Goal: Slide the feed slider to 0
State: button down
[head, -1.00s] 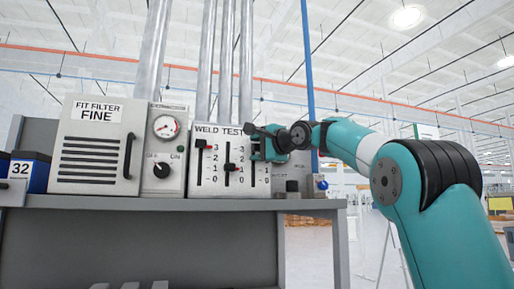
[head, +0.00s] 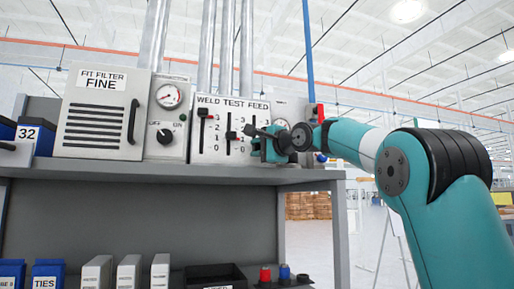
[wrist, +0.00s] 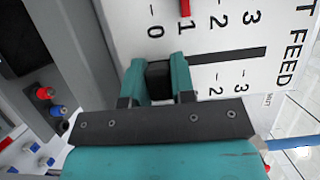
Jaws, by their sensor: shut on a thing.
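The white panel (head: 221,154) marked WELD, TEST and FEED has vertical slots with scales from 0 to 3. The FEED slot (wrist: 232,60) is the rightmost one. My gripper (wrist: 162,80) is shut on the black feed slider knob (wrist: 159,72), at the low end of the scale. The knob looks close to level with the 0 mark (wrist: 155,31), but its pointer is hidden, so I cannot tell whether it is exactly there. In the head view, my gripper (head: 266,148) covers the knob and lower FEED scale.
The weld slider (head: 204,113) stands near 3 and the test slider (head: 231,135) near 1. A cabinet (head: 99,118) and a dial box (head: 166,118) stand to the left. The shelf edge (head: 150,175) runs below the panel. Small red and blue items (head: 266,273) sit lower down.

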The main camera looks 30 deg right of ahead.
jog(key=shift+w+f, duration=0.1)
jog(key=shift+f, duration=0.3)
jog(key=c, duration=1)
grip_release()
jog(key=shift+o, duration=0.2)
jog(key=shift+r, duration=0.1)
jog(key=shift+s, duration=0.2)
jog(key=s+d+b, duration=0.2)
jog(key=s+b, duration=0.3)
jog(key=s, duration=1.2)
